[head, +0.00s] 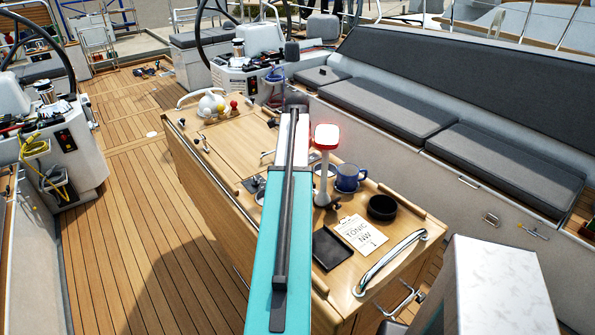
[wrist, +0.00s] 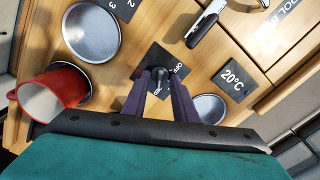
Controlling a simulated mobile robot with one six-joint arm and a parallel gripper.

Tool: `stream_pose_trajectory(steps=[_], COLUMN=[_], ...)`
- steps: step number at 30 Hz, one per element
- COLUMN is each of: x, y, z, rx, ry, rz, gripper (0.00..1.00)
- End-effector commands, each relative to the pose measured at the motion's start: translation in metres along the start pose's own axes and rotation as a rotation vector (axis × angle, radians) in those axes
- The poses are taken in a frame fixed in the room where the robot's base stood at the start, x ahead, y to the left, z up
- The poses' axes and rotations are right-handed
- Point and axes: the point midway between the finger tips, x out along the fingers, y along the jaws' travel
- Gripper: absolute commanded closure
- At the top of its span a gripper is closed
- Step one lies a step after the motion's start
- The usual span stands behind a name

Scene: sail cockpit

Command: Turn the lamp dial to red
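The lamp (head: 326,135) stands on the wooden cockpit table, and its head glows red at the rim in the head view. In the wrist view a small dark knob (wrist: 162,71) sits on a dark plate (wrist: 147,58) with white lettering, part of which reads OFF. My gripper (wrist: 163,78) is over this plate, with its two purple fingers apart and the knob between their tips. I cannot tell whether the fingers touch the knob. The fingers and the knob's own shape hide the rest of the lettering. In the head view my arm hides the gripper.
In the wrist view a red mug (wrist: 52,92) lies close on the left, with a round metal dish (wrist: 92,30) above it. A 20°C label (wrist: 235,77) is at right. In the head view a blue mug (head: 349,177) and black dish (head: 382,207) stand beside the lamp.

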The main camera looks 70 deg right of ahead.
Motion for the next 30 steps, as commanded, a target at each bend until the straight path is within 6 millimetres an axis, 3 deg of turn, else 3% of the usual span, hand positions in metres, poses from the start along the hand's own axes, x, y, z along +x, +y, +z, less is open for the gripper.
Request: stream_pose_trajectory(steps=[14,30], x=[-0.016,-0.078], y=[0.0,-0.001], z=[0.002,0.001], rx=[-0.002,-0.002], ry=[-0.002,-0.002], rz=[0.0,-0.002], gripper=[0.74,0.74])
